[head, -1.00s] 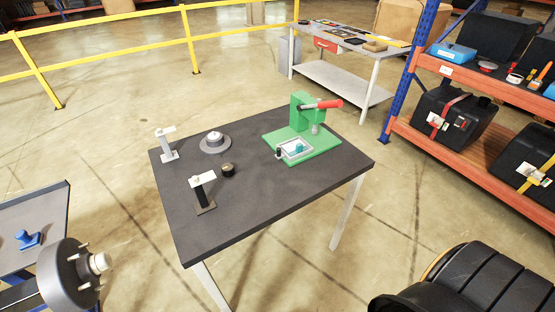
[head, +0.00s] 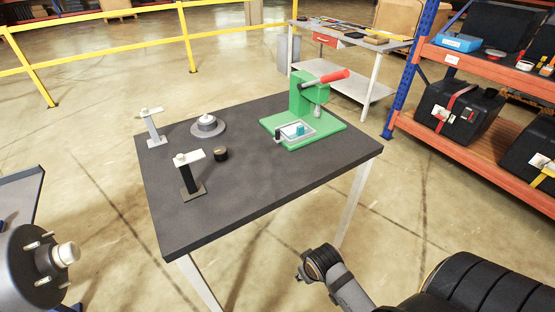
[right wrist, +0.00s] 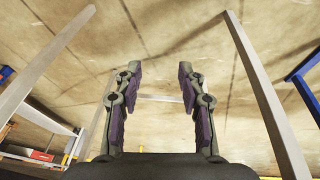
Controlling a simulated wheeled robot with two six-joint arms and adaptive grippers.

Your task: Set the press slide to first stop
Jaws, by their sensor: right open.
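The green press (head: 308,92) with a red lever handle (head: 331,76) stands upright on its green base near the far right corner of the dark table. A pale slide plate (head: 290,138) lies on the base under the press head, with a small teal piece on it and a dark knob (head: 277,135) at its left end. The slide's exact stop cannot be read. My right arm shows low in the head view, in front of the table and well away from the press. My right gripper (right wrist: 160,85) is open and empty in the right wrist view. My left gripper is not seen.
The dark table (head: 240,185) also holds two stands (head: 190,178) (head: 151,128), a grey round flanged part (head: 208,125) and a small black cylinder (head: 221,154). Its front right area is clear. An orange shelf rack (head: 470,140) stands to the right. Table legs show in the right wrist view.

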